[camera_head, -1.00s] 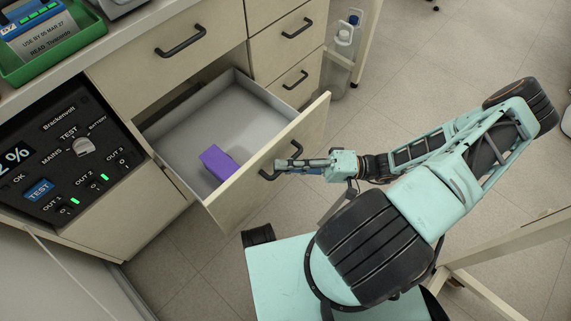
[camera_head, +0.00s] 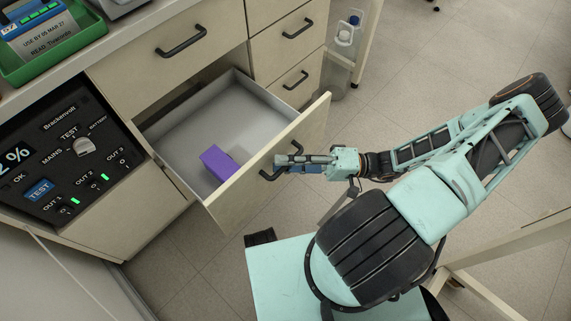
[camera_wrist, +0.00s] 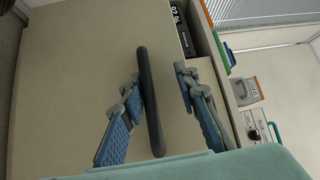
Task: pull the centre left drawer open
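The centre left drawer (camera_head: 228,86) stands far out of the cabinet, and its grey inside shows in the head view. A purple box (camera_head: 219,162) lies inside it near the front panel. The drawer's black bar handle (camera_head: 268,174) is on the outer face of the front panel; it also shows in the wrist view (camera_wrist: 151,105). My gripper (camera_head: 279,164) is at this handle. In the wrist view its blue-padded fingers are spread on both sides of the handle, with a clear gap on the right side. The left finger is close to the handle; contact cannot be told.
A closed drawer with a black handle (camera_head: 181,39) is above the open one. Smaller closed drawers (camera_head: 287,60) are to its right. A control panel (camera_head: 62,150) is at the left, and a green tray (camera_head: 55,57) sits on the counter. Bare floor (camera_head: 400,90) lies to the right.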

